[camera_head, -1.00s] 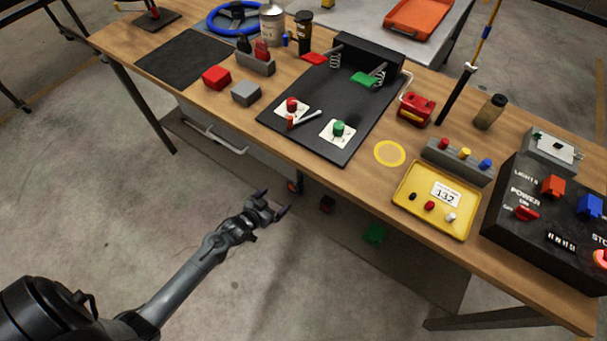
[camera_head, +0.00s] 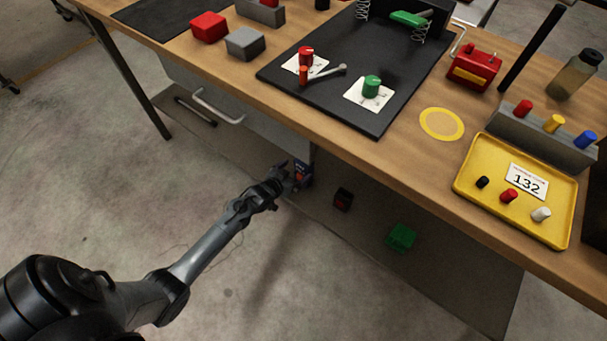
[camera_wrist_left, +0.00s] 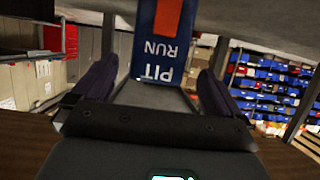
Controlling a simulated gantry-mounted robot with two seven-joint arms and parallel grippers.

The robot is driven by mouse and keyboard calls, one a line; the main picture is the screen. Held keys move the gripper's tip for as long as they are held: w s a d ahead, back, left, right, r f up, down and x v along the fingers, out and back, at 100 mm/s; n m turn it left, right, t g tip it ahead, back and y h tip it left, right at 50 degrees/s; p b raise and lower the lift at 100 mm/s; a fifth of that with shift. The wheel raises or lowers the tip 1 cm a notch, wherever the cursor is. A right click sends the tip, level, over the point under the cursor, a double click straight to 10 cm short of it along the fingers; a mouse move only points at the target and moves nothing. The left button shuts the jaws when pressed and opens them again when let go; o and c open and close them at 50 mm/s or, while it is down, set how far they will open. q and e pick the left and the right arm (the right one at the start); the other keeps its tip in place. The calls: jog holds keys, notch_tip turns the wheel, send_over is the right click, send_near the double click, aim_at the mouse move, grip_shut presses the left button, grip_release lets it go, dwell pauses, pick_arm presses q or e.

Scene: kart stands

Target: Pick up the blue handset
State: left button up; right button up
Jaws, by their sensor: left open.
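The blue handset (camera_head: 302,173), with a red patch, is under the tabletop in the head view, by the grey cabinet's corner. In the left wrist view a blue face with an orange stripe and upside-down "PIT RUN" lettering (camera_wrist_left: 160,47) shows at top centre, likely the same handset. My left gripper (camera_head: 290,174) is open and right at the handset, partly covering it. In the wrist view its two fingers (camera_wrist_left: 158,80) stand apart, one to each side of the blue face, with gaps visible. Whether the handset is fully between the fingers is unclear. My right gripper is not in view.
A dark red-and-black item (camera_head: 343,199) and a green item (camera_head: 400,237) are below the tabletop to the right. The wooden table edge (camera_head: 352,160) overhangs them. A drawer handle (camera_head: 217,108) sticks out at left. The floor in front is clear.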

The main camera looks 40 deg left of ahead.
aim_at(301, 170)
pick_arm(q)
jog(key=shift+b+x, duration=0.3)
jog(key=shift+x, duration=0.5)
jog(key=shift+w+d+f, duration=0.25)
jog(key=shift+w+f, duration=0.1)
jog(key=shift+w, duration=0.05)
jog(key=shift+w+f+b, duration=0.25)
jog(key=shift+b, duration=0.35)
jog(key=b+x, duration=0.3)
jog(key=shift+w+a+f, duration=0.15)
jog(key=shift+w+f, duration=0.1)
jog(key=shift+w+b, duration=0.5)
jog(key=shift+w, duration=0.05)
jog(key=shift+s, duration=0.1)
jog(key=shift+c, duration=0.8)
jog(key=c, duration=1)
